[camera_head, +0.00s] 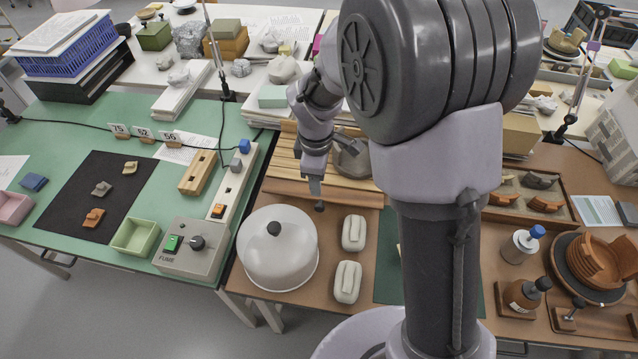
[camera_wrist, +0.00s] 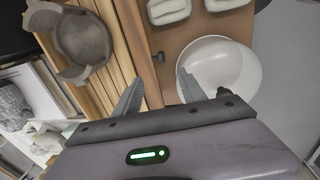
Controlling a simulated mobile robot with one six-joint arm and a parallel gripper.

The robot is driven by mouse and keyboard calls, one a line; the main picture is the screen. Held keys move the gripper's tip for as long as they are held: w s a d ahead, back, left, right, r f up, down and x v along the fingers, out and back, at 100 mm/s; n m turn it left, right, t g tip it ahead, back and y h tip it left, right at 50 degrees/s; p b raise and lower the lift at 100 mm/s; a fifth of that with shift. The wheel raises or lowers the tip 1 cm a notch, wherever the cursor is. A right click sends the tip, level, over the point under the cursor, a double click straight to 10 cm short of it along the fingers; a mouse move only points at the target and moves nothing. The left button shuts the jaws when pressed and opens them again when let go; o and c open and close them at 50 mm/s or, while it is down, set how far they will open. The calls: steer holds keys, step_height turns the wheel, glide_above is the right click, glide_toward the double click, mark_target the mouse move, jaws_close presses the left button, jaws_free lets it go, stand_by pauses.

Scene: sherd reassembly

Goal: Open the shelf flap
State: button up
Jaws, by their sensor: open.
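A slatted wooden panel (camera_head: 285,168), which appears to be the shelf flap, lies at the back of the brown table, left of my arm. Its slats also show in the wrist view (camera_wrist: 118,50). A small dark knob (camera_wrist: 158,57) sits by the panel's front edge. My gripper (camera_head: 318,190) points down over that edge. In the wrist view my gripper (camera_wrist: 158,85) is open and empty, with the knob seen between and just beyond its fingertips. I cannot tell the gap in height.
A white dome (camera_head: 278,255) with a black knob stands close in front. Two pale oblong blocks (camera_head: 354,233) lie to its right. A grey broken vessel (camera_wrist: 82,40) stands on or behind the slats. A fume control box (camera_head: 190,248) is at the left.

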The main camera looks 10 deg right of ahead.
mark_target(357, 200)
step_height(357, 200, up, 6)
steer(key=p, duration=0.1)
steer(key=shift+s+a, duration=0.15)
steer(key=shift+s, duration=0.25)
steer(key=shift+c, duration=0.2)
